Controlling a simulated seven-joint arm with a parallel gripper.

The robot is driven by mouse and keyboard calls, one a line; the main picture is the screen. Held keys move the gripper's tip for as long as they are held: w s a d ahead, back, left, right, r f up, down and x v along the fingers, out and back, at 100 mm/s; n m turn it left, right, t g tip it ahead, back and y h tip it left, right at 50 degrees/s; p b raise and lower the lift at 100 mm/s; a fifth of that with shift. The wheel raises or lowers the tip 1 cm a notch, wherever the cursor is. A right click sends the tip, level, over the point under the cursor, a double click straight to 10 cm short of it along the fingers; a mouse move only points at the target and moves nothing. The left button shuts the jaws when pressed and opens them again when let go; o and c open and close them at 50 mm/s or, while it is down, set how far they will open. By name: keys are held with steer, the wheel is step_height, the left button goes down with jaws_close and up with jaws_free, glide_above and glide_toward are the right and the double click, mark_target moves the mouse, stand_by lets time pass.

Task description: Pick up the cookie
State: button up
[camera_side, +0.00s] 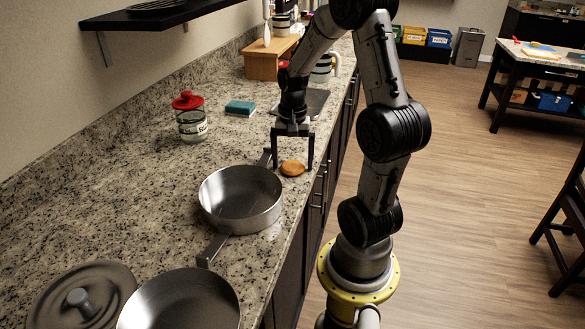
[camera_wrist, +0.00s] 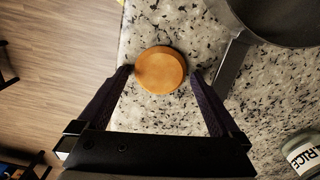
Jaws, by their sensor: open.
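The cookie (camera_side: 292,168) is a round, orange-brown disc lying flat on the granite counter, close to its front edge. It also shows in the wrist view (camera_wrist: 160,70), whole and unobscured. My gripper (camera_side: 292,167) is open and points down at the counter around the cookie. In the wrist view, the fingertips of my gripper (camera_wrist: 163,72) lie on either side of the cookie, with the left tip very near or touching its edge and a small gap at the right tip. I cannot tell the exact height of the fingertips above the counter.
A steel pot (camera_side: 240,198) stands just left of the cookie, its handle (camera_wrist: 232,68) close to my right fingertip. Another pan (camera_side: 180,300), a lid (camera_side: 84,297), a red-lidded jar (camera_side: 192,122) and a sponge (camera_side: 240,108) are on the counter (camera_side: 130,190). The counter edge drops to the floor.

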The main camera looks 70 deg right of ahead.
steer(key=c, duration=1.2)
steer(key=shift+r, duration=0.1)
